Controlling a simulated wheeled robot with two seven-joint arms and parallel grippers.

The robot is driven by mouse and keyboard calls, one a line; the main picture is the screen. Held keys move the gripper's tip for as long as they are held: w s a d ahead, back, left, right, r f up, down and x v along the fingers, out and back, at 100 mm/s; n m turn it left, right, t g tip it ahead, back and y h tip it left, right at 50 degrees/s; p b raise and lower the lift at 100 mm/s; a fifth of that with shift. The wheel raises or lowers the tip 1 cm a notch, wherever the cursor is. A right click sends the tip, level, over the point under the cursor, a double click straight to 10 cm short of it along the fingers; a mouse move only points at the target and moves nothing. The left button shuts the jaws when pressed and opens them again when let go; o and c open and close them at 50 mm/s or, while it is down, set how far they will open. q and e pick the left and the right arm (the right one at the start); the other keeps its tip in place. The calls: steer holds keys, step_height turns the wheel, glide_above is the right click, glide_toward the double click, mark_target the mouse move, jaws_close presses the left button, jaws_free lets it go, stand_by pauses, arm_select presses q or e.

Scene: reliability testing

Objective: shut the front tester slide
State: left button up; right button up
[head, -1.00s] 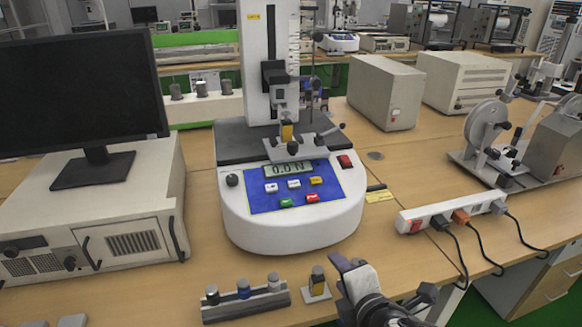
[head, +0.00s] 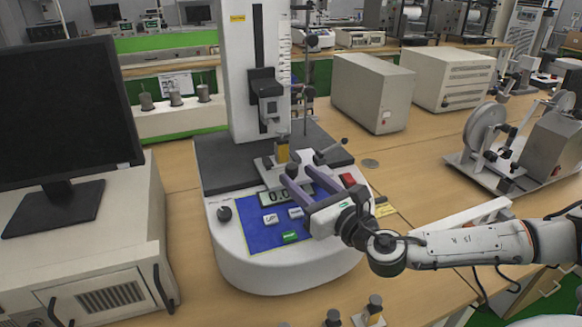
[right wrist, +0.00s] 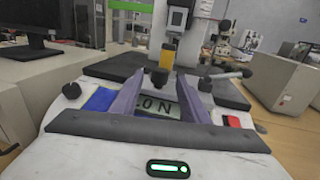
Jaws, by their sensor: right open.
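The front tester (head: 235,255) is a white machine with a blue button panel, a small display and a tall column. Its slide (head: 266,170) is a pale metal plate low in front of the column, carrying a small yellow block (head: 282,152); dark knobs and a lever show beside it. My right gripper (head: 297,175) is open, with purple fingers reaching over the display toward the slide's front edge. In the right wrist view the fingers (right wrist: 160,82) stand either side of the yellow block, which is further back. Contact with the slide cannot be told. My left gripper is out of view.
A monitor (head: 65,110) on a white cabinet (head: 90,270) stands at the left. Grey boxes (head: 372,92) and a reel device (head: 490,140) are at the right. A power strip (head: 470,218) lies partly behind my right arm. Small fixtures (head: 370,312) sit near the front edge.

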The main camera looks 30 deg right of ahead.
mark_target(295, 174)
steer(key=w, duration=0.4)
steer(key=shift+w, duration=0.1)
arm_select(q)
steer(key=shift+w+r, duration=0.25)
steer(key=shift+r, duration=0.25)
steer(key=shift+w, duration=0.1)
